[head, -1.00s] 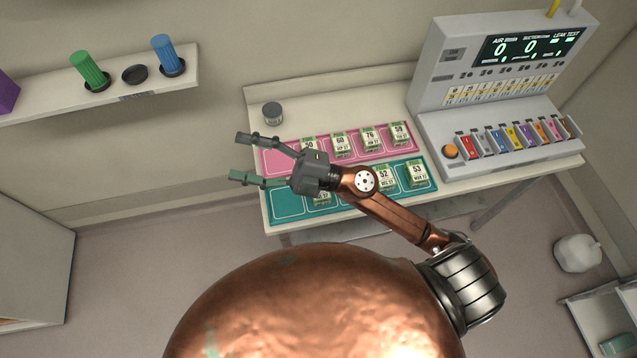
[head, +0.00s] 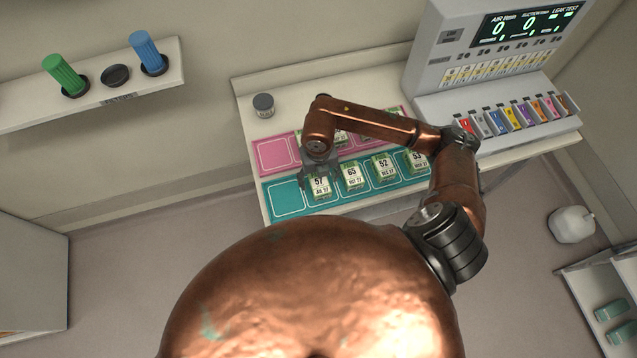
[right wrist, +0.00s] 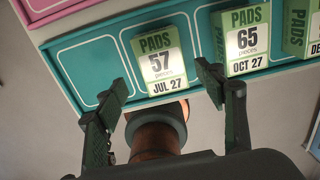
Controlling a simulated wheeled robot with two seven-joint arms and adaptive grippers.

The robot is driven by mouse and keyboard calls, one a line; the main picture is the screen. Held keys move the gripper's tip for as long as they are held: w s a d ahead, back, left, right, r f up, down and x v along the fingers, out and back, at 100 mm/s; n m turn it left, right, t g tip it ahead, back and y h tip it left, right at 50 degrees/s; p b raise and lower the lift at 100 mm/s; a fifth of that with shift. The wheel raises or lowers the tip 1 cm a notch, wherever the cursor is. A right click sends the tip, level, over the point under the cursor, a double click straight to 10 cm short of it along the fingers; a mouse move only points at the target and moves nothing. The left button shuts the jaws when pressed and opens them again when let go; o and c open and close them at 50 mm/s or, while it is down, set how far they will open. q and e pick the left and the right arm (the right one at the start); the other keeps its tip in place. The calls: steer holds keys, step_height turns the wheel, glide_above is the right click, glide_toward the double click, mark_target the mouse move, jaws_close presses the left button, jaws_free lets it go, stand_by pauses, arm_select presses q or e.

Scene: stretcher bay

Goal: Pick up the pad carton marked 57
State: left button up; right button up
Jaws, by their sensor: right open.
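The pad carton marked 57 (head: 320,186) is a small white and green box on the teal tray (head: 287,203), the leftmost carton in its row. In the right wrist view the carton marked 57 (right wrist: 158,62) reads PADS 57, JUL 27. My right gripper (head: 319,176) is over it, pointing down. In the right wrist view my right gripper (right wrist: 165,92) is open, with one finger toward each side of the carton and nothing between the pads touching it that I can see. The carton marked 65 (right wrist: 245,40) stands close beside the right finger. My left gripper is not in view.
Cartons marked 65 (head: 352,177), 52 (head: 385,168) and 53 (head: 417,160) stand to the right on the teal tray. A pink tray (head: 268,154) lies behind, partly hidden by my arm. A grey jar (head: 263,105) is at the back left. A test console (head: 440,75) stands right.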

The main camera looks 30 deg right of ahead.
mark_target(320, 183)
steer(key=shift+w+d+f+p, duration=0.1)
steer(key=shift+f+p, duration=0.1)
steer(key=shift+f, duration=0.7)
steer(key=shift+w+d+f+p, duration=0.1)
steer(key=shift+d+f+p, duration=0.1)
steer(key=shift+f, duration=0.75)
steer(key=shift+w+d+f+p, duration=0.1)
steer(key=shift+f+p, duration=0.1)
steer(key=shift+f, duration=0.7)
steer(key=shift+c, duration=0.5)
steer(key=c, duration=1.3)
